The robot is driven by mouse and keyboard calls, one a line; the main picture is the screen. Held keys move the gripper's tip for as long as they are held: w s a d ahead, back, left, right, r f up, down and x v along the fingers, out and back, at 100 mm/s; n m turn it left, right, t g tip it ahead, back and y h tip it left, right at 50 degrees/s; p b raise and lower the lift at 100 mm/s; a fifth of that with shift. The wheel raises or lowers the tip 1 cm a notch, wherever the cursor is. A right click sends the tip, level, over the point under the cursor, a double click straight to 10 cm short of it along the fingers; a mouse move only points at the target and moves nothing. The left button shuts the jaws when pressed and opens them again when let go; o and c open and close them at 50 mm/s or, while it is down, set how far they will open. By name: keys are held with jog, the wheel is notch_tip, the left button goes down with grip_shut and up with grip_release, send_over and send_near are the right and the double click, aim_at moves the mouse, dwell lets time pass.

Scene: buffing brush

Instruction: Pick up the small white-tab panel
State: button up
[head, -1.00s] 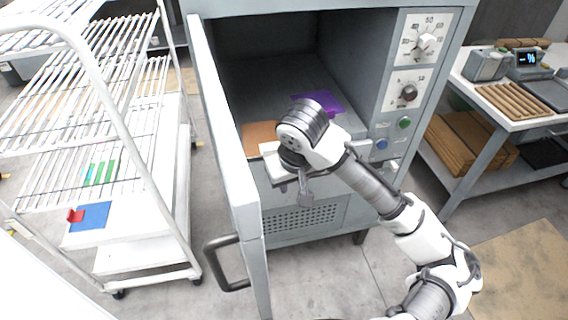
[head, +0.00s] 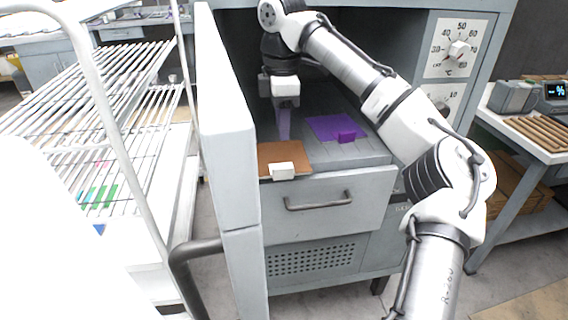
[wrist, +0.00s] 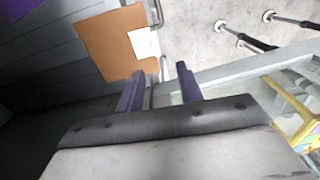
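The small panel is a flat orange-brown sheet (head: 290,152) with a white tab (head: 282,171) at its front edge. It lies at the front left of the oven's grey chamber floor, its tab toward the opening. In the wrist view, the panel (wrist: 105,45) and its white tab (wrist: 145,43) lie beyond my fingertips. My gripper (head: 284,137) points down inside the chamber, behind the panel in the head view. In the wrist view, its two purple fingers (wrist: 160,69) are apart with nothing between them.
A purple panel with a purple tab (head: 347,136) lies to the right in the chamber. The open oven door (head: 228,140) stands close on the left. A drawer with a handle (head: 320,202) is below the opening. A wire rack (head: 90,95) stands at far left.

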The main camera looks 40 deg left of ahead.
send_over(283, 167)
notch_tip(283, 167, down, 6)
jog(key=shift+f, duration=2.8)
grip_shut()
